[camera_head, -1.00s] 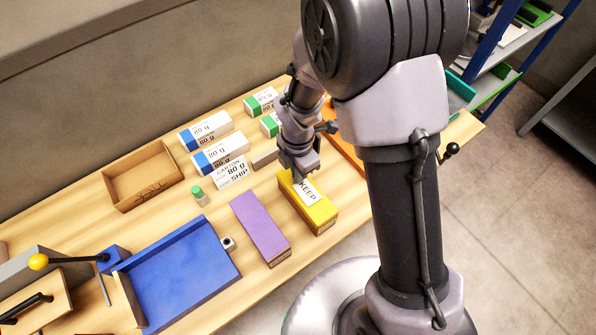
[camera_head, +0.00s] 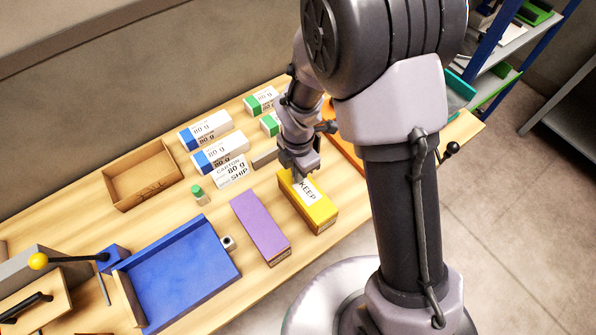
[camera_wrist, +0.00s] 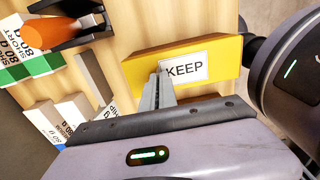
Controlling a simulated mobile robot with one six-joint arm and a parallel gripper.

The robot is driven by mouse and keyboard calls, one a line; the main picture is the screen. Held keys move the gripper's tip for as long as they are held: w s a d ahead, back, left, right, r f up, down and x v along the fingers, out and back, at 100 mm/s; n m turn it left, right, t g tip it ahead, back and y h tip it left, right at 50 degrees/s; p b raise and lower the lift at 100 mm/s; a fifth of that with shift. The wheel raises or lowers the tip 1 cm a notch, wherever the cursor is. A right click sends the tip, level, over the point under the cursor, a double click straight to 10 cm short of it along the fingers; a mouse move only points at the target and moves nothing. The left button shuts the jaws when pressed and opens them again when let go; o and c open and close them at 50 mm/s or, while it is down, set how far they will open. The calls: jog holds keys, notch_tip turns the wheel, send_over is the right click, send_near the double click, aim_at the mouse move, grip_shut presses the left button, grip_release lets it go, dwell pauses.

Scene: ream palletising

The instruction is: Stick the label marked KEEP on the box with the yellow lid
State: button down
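The box with the yellow lid (camera_head: 319,213) stands on the wooden table, to the right of a purple-lidded box (camera_head: 260,228). The white label marked KEEP (camera_head: 308,191) lies over the yellow top; in the wrist view the label (camera_wrist: 186,69) looks flat against the lid (camera_wrist: 222,50). My gripper (camera_head: 298,175) is at the label's far end, just above the lid. In the wrist view my gripper's fingers (camera_wrist: 160,82) are close together at the label's left edge and look shut on it. Whether the whole underside of the label touches the lid is hidden.
Several white reams (camera_head: 206,129) with blue or green ends stand behind. A small green-capped bottle (camera_head: 200,196), an open cardboard tray (camera_head: 120,204) and a blue tray (camera_head: 185,275) are to the left. A grey block (camera_wrist: 92,75) is near my gripper.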

jog(key=c, duration=2.1)
grip_release()
jog(key=o, duration=0.5)
notch_tip(320, 180, up, 17)
jog(key=p, duration=0.5)
jog(key=r+m+t+y+b, duration=0.1)
jog(key=m+t+b, duration=0.1)
jog(key=m+b, duration=0.9)
send_over(317, 195)
jog(key=p, duration=0.1)
jog(key=s+d+m+t+b, duration=0.1)
jog(key=s+m+b, duration=0.1)
jog(key=m, duration=0.4)
jog(key=s+d+f+m+t+b, duration=0.1)
jog(key=s+m+b, duration=0.1)
jog(key=s+m, duration=0.2)
jog(key=s+d+f+m+t+y+b, duration=0.1)
jog(key=s+d+m+b, duration=0.1)
jog(key=m, duration=0.6)
jog(key=shift+s+t+b, duration=0.4)
jog(key=shift+s+b, duration=0.2)
jog(key=shift+s, duration=0.45)
